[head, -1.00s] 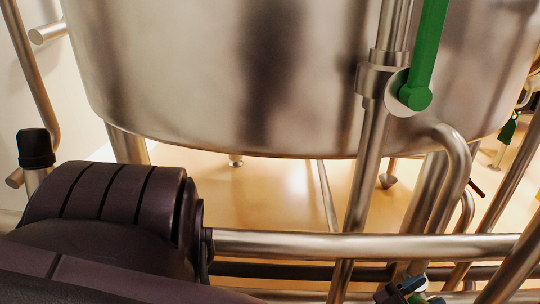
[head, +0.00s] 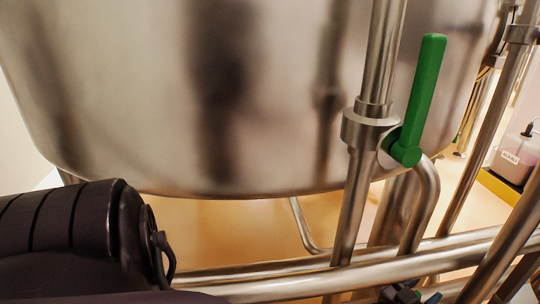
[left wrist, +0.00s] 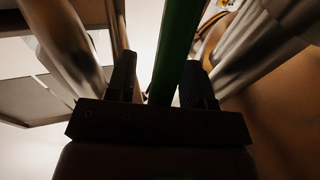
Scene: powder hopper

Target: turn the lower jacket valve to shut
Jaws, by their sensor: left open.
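A green lever handle (head: 421,90) stands nearly upright, leaning slightly right, on a valve at a vertical steel pipe in front of the hopper. In the left wrist view a green bar (left wrist: 176,45) runs between the two dark fingers of my left gripper (left wrist: 158,75). The fingers are apart and I see no clear contact with the bar. I cannot tell whether this bar is the lever seen from the head. In the head view a small dark part with blue and green bits, likely my left gripper (head: 400,295), shows at the bottom edge, mostly cut off. My right gripper is not visible.
The large steel hopper (head: 200,90) fills the back. A vertical pipe (head: 385,50) and horizontal pipes (head: 300,282) cross the front. Slanted pipes (head: 500,240) stand at the right. A labelled container (head: 515,157) sits beyond them.

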